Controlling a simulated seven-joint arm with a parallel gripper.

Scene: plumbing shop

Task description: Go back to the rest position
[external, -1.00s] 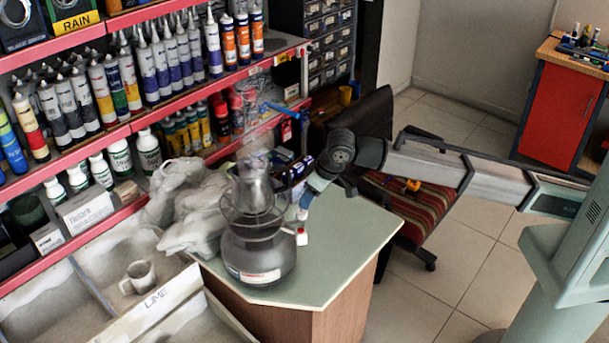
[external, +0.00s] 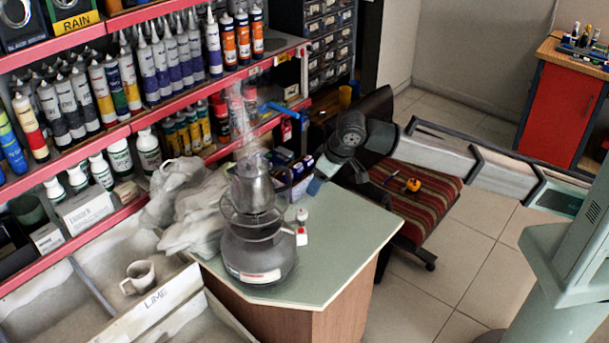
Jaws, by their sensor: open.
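My arm reaches in from the right, and its dark wrist joint hangs above the back right of the green counter (external: 345,235). My gripper (external: 314,187) is at the blue-grey end below this wrist. It is open, small in the picture, and its fingers are hard to make out. It is above the counter, to the right of a metal pot (external: 253,188) on a round grey burner (external: 257,253). Nothing shows held in it. A small red and white part (external: 301,236) sits at the burner's right side, apart from the gripper.
Pale steam rises above the pot. Crumpled grey-white bags (external: 195,215) lie left of it. Red-edged shelves (external: 210,85) with tubes and bottles stand behind. A striped chair (external: 425,205) is right of the counter under my arm. The counter's front right is clear.

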